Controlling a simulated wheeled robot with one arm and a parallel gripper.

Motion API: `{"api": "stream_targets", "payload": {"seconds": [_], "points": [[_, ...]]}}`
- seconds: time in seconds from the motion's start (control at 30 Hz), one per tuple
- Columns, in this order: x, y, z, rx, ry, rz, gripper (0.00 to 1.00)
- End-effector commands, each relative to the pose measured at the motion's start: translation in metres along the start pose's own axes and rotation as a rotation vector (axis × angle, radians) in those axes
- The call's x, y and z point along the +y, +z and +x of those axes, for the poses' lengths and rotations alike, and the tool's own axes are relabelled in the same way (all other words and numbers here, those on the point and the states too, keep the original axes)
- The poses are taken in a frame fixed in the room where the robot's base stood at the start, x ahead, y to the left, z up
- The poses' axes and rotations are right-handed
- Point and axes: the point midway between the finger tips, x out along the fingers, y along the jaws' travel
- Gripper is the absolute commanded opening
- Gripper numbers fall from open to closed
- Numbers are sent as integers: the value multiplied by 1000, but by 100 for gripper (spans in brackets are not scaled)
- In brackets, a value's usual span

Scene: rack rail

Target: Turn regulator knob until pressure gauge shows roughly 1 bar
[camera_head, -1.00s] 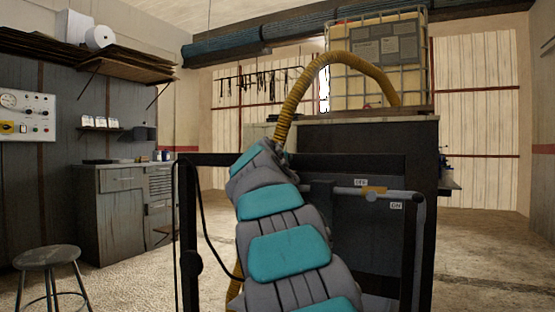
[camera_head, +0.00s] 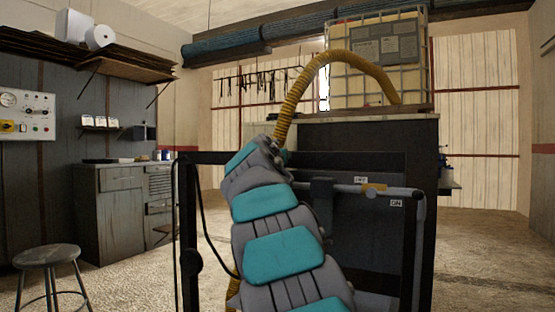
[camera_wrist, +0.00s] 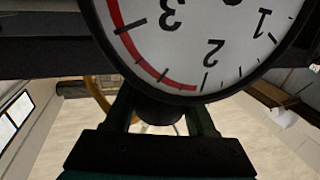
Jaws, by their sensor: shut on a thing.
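The pressure gauge (camera_wrist: 215,45) fills the top of the wrist view, with a white face, black rim and red arc. Its numbers 1, 2 and 3 appear upside down. Its upper part is cut off and I cannot make out the needle's reading. A dark rounded knob (camera_wrist: 158,110) shows just below the gauge rim, partly hidden. My gripper (camera_wrist: 160,118) has a finger on either side of the knob and is shut on it. In the head view my own arm hides the gripper, gauge and knob.
A yellow hose (camera_head: 290,100) runs to a caged tank (camera_head: 350,85). A stool (camera_head: 47,255) and a wall panel (camera_head: 28,115) are at left. Open floor lies right.

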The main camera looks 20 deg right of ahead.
Motion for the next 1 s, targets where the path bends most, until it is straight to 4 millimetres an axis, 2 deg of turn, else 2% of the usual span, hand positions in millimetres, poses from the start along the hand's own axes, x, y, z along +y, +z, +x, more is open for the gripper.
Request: {"api": "stream_targets", "payload": {"seconds": [1.0], "points": [[12,-2,-2,-1,436,-2,0]]}}
